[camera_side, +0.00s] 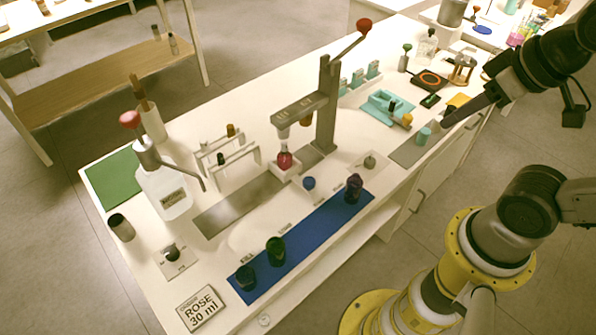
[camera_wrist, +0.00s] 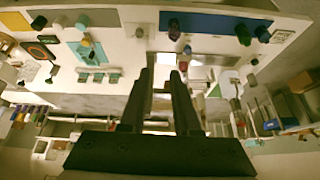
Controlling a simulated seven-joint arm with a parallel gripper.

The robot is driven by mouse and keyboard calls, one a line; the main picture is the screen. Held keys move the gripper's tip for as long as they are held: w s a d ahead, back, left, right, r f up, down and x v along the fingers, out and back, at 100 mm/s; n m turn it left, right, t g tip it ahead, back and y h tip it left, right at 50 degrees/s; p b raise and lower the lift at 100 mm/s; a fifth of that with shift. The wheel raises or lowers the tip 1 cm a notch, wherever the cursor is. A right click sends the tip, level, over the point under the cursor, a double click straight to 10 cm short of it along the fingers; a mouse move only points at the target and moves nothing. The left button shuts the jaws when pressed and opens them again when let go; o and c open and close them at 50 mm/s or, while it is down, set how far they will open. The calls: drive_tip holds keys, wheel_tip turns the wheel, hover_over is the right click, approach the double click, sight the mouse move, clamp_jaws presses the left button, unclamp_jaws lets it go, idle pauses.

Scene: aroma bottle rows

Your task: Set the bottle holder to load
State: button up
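The bottle holder is a small white block (camera_side: 287,172) on a grey metal strip (camera_side: 235,208), at its right part below the press. A pink-red bottle (camera_side: 284,160) stands in it, under the press head. A blue knob (camera_side: 309,184) is in front of the holder. The small labels along the strip are too blurred to read. My gripper (camera_side: 446,124) is at the right, well away from the holder and above the table near a teal cylinder. In the wrist view my gripper (camera_wrist: 165,70) has its two fingers apart with nothing held between them; they partly hide the press area.
The press post (camera_side: 327,105) with a red-knobbed lever (camera_side: 364,25) rises behind the holder. Dark bottles stand on a blue mat (camera_side: 315,228) along the front. A large pump bottle (camera_side: 165,190) is at left. The teal cylinder (camera_side: 423,136) stands near my gripper.

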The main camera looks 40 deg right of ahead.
drive_tip(key=shift+o, duration=1.1)
drive_tip(key=shift+w+r+m, duration=0.2)
drive_tip(key=shift+r+m, duration=0.05)
drive_tip(key=shift+m, duration=0.25)
drive_tip(key=o, duration=0.3)
drive_tip(key=shift+w+r+m+t, duration=0.3)
drive_tip(key=shift+w+r+m, duration=0.75)
drive_tip(key=shift+w+m, duration=0.15)
drive_tip(key=m+g, duration=0.5)
drive_tip(key=g, duration=0.1)
hover_over(309, 181)
wheel_tip(309, 181, down, 17)
wheel_tip(309, 181, down, 13)
drive_tip(key=shift+f, duration=0.15)
clamp_jaws()
